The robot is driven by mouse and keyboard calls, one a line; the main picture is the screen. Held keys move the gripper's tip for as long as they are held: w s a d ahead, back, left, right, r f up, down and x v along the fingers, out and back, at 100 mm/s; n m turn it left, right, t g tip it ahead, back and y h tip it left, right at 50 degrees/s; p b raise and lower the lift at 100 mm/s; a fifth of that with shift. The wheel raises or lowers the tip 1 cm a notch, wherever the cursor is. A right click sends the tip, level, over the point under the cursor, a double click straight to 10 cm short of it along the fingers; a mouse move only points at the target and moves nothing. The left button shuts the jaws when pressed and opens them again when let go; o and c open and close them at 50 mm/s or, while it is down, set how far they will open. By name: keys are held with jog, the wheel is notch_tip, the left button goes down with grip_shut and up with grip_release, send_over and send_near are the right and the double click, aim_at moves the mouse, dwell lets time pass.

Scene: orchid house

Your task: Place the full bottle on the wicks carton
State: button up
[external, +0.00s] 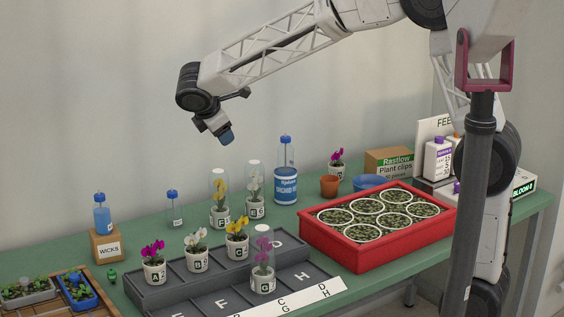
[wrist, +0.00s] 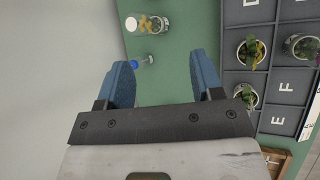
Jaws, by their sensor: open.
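The wicks carton (external: 108,245) is a small brown box at the left of the table in the external view. A bottle with blue liquid and a blue cap (external: 102,217) stands upright on top of it. A second blue-capped bottle (external: 174,211), mostly clear with a small label, stands on the table to its right; a blue-capped clear bottle also shows in the wrist view (wrist: 142,62), between my fingertips in the picture but well below them. My gripper (external: 226,136) is open and empty, high above the table, with blue fingers (wrist: 160,68). The carton is not visible in the wrist view.
Glass-covered potted orchids (external: 220,202) stand right of the clear bottle. A dark lettered tray (external: 200,283) with potted orchids lies in front. Seedling trays (external: 82,293) sit at the left.

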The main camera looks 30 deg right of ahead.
jog(key=s+d+r+m+g+y, duration=0.25)
jog(key=s+d+m, duration=0.55)
jog(key=s+d, duration=1)
jog(key=s+d+f+m+y, duration=0.2)
jog(key=s+d+m, duration=0.2)
jog(key=s, duration=0.6)
jog(key=s+d+f+m+t+y, duration=0.1)
jog(key=s+d+f+m+y, duration=0.1)
jog(key=s, duration=0.8)
jog(key=d+f+m, duration=0.1)
jog(key=d+m, duration=0.1)
jog(key=m, duration=0.1)
jog(key=shift+s+d+f, duration=0.2)
jog(key=shift+s+f, duration=0.05)
jog(key=shift+s, duration=0.1)
